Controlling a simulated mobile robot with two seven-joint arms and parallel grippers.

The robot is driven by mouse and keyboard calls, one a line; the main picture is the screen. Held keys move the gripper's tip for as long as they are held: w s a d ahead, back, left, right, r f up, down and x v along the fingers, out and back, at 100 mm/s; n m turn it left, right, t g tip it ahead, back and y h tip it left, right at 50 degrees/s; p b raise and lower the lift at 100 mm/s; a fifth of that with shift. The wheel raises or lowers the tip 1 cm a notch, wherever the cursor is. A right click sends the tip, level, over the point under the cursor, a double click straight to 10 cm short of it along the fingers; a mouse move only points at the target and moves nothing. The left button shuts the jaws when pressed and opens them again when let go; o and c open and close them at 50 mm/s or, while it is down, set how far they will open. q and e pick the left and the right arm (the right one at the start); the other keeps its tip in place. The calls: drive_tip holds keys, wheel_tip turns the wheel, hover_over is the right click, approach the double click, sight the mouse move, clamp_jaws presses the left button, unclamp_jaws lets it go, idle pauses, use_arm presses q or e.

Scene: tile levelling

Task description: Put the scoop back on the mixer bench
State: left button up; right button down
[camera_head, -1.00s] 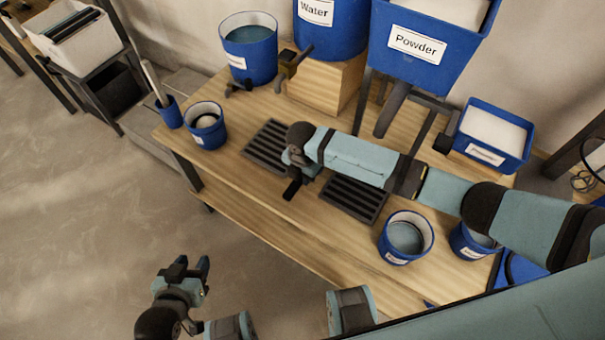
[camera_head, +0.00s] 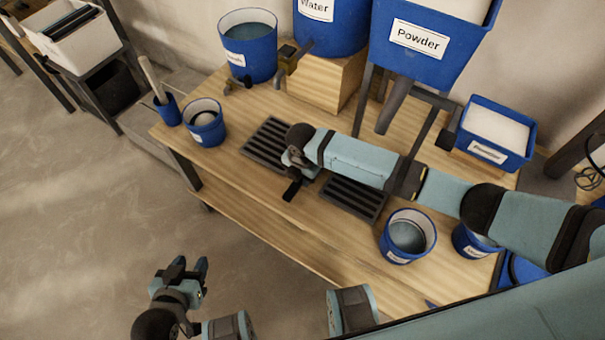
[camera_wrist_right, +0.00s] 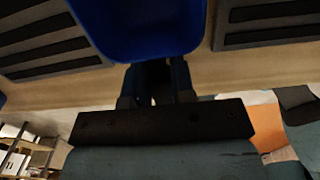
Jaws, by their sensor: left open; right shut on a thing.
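The mixer bench (camera_head: 250,215) is a wooden table with two dark slatted grates. My right gripper (camera_head: 293,188) is low over the bench between the grates, mostly hidden by my own wrist in the head view. In the right wrist view my right gripper (camera_wrist_right: 157,88) is shut on the blue scoop (camera_wrist_right: 140,30), whose bowl lies beyond the fingers, above or at the bench top. Whether the scoop touches the wood I cannot tell. The scoop is hidden in the head view. My left gripper (camera_head: 188,270) is open and empty, in front of the bench over the floor.
Left of the grates stand a blue bucket (camera_head: 206,125) and a small holder (camera_head: 168,110). A Water tank (camera_head: 333,30), a Powder hopper (camera_head: 420,40) and a powder tub (camera_head: 495,135) are behind. Another blue bucket (camera_head: 407,240) stands at the right front.

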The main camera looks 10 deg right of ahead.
drive_tip(key=shift+f, duration=0.2)
drive_tip(key=c, duration=0.9)
unclamp_jaws()
wheel_tip(320, 180, up, 14)
drive_tip(key=shift+f+p, duration=0.1)
drive_tip(key=shift+p, duration=1)
drive_tip(key=shift+s, duration=0.1)
